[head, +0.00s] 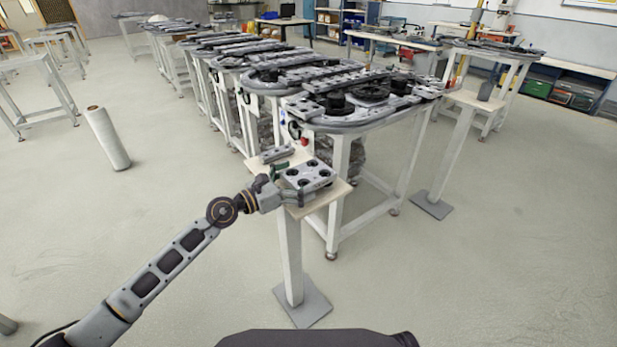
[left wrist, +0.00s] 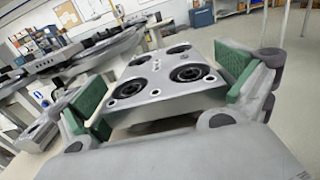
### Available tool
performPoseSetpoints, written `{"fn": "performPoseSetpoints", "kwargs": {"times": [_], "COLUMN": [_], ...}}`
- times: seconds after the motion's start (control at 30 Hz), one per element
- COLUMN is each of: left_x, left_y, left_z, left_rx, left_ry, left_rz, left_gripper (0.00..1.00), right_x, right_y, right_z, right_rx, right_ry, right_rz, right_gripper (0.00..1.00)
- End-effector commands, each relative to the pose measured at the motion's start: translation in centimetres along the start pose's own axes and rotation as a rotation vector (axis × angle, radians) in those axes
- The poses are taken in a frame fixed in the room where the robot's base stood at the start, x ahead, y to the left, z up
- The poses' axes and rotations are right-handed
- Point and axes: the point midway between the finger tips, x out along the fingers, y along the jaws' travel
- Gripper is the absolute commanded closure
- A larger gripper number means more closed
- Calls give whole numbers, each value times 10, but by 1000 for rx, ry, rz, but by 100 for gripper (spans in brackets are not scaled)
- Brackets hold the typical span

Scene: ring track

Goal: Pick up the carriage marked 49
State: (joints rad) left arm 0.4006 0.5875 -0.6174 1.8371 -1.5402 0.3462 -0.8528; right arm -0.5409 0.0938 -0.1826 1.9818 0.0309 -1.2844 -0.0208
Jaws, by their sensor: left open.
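A grey metal carriage (head: 308,174) with several dark round wheels on its top sits on a small pale stand top (head: 322,198). No number can be read on it. In the left wrist view the carriage (left wrist: 165,88) lies between my left gripper's green-padded fingers. My left gripper (head: 282,187) is open, with one finger on each side of the carriage. A gap shows at the left finger in the left wrist view; whether the right finger touches cannot be told. My right gripper is not in view.
A smaller grey piece (head: 276,154) lies behind the carriage on the same stand. A ring track table (head: 375,122) stands just behind, with more tables beyond. Another post stand (head: 457,145) is at the right. A white roll (head: 108,138) stands at the left. The front floor is clear.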

Motion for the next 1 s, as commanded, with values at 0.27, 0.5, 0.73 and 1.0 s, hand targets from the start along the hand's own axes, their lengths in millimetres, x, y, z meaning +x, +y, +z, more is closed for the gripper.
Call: {"fn": "performPoseSetpoints", "kwargs": {"times": [0.27, 0.5, 0.73, 1.0], "left_x": [13, 13, 13, 13], "left_y": [0, 0, 0, 0], "left_z": [1, 0, 0, 0], "left_rx": [-1, -1, -1, 0], "left_ry": [0, 0, 0, 0], "left_rz": [0, 0, 0, 0], "left_gripper": [0, 0, 5, 40], "right_x": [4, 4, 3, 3], "right_y": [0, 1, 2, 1], "right_z": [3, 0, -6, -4], "right_rx": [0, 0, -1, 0], "right_ry": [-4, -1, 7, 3], "right_rz": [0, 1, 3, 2], "right_gripper": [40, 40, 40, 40]}}
